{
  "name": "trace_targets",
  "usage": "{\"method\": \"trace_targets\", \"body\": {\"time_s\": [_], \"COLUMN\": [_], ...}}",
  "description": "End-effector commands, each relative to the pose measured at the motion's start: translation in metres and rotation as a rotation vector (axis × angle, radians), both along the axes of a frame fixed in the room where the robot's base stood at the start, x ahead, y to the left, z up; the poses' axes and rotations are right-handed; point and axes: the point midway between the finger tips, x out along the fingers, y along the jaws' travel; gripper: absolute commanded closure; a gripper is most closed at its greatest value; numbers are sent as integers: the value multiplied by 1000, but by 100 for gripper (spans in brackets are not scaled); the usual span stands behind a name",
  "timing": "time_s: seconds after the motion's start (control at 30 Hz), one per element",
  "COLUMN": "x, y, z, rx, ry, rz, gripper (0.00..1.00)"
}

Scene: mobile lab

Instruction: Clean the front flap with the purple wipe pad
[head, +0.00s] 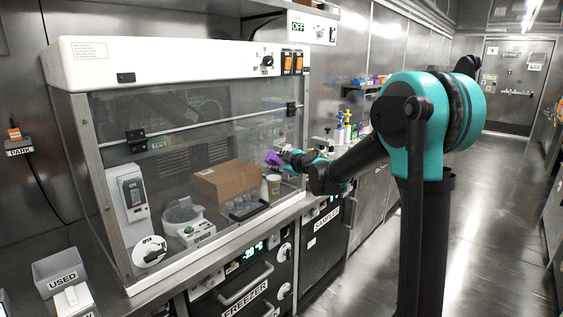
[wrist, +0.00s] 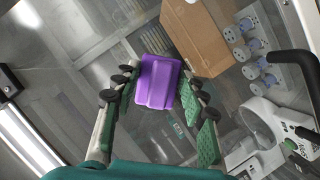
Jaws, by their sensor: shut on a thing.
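My gripper (head: 287,157) is shut on the purple wipe pad (wrist: 158,82), which sits between the two green-padded fingers (wrist: 160,105) in the wrist view. The pad also shows in the head view as a small purple patch (head: 273,158) at the right part of the hood's front. The clear front flap (head: 165,165) spans the front of the white-topped hood, with black fittings near its left and right sides. The pad is in front of or at the flap; I cannot tell whether it touches it.
Behind the clear front are a cardboard box (head: 226,182), a white device (head: 184,219) and several small blue-capped vials (wrist: 245,45). A grey bin marked USED (head: 60,268) stands on the left. Bottles (head: 343,130) stand right of the hood. The floor (head: 490,220) on the right is clear.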

Motion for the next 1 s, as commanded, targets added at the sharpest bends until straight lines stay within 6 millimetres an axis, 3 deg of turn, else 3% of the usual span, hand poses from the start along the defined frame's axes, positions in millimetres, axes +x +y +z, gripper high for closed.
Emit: {"method": "trace_targets", "body": {"time_s": [0.6,1.0], "x": [-26,-21], "y": [24,18], "z": [0,5], "rx": [-1,1], "ry": [0,1], "rz": [2,0], "gripper": [81,81]}}
